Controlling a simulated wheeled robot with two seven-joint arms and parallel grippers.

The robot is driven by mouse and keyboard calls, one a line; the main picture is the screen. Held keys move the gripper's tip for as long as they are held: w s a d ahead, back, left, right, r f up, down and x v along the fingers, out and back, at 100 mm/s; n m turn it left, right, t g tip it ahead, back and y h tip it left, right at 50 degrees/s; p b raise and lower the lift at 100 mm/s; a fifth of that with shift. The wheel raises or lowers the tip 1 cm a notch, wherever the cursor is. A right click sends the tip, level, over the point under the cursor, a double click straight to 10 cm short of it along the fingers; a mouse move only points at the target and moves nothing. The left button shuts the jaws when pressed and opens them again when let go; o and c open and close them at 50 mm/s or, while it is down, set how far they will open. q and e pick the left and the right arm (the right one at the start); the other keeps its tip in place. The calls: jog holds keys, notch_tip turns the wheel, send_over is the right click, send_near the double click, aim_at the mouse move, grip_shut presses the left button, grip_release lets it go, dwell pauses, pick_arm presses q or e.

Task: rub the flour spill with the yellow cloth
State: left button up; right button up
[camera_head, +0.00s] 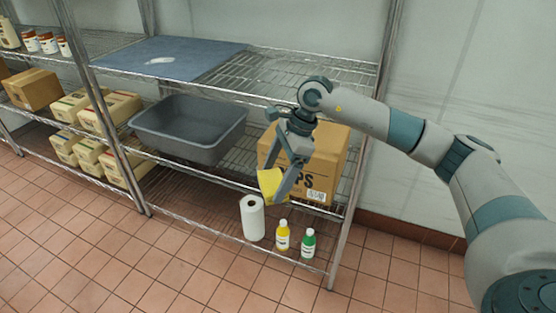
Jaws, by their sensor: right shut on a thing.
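My right gripper (281,186) is shut on the yellow cloth (268,182). It holds the cloth in front of the cardboard box on the middle shelf, above the paper roll and the bottles. A white patch that looks like the flour spill (159,60) lies on the blue-grey mat (200,69) on the upper shelf, up and to the left of the gripper. The cloth is apart from the patch. My left gripper is out of view.
A grey tub (190,152) stands on the middle shelf beside the cardboard box (330,155). The rack post (347,225) is right of the gripper. The upper shelf's right end is bare.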

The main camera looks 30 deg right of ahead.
aim_at(271, 204)
jog(key=s+a+f+n+g, duration=0.1)
jog(key=n, duration=0.2)
jog(key=s+a+f+n+g, duration=0.1)
jog(key=f+n, duration=0.1)
jog(key=n, duration=0.1)
jog(key=s+a+f+n+g+h, duration=0.1)
jog(key=f+n, duration=0.1)
jog(key=n, duration=0.1)
jog(key=shift+s+f+g, duration=0.15)
jog(key=shift+s+g, duration=0.15)
jog(key=shift+s, duration=0.05)
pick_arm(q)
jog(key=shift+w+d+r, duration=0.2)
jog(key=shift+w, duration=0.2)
pick_arm(e)
jog(key=s+a+f+n+g+h, duration=0.1)
jog(key=s+a+f+n+h, duration=0.2)
jog(key=n, duration=0.8)
notch_tip(271, 204, down, 3)
jog(key=shift+s+a+r+g+h, duration=0.2)
jog(key=shift+s+g+h, duration=0.15)
jog(key=shift+s, duration=0.9)
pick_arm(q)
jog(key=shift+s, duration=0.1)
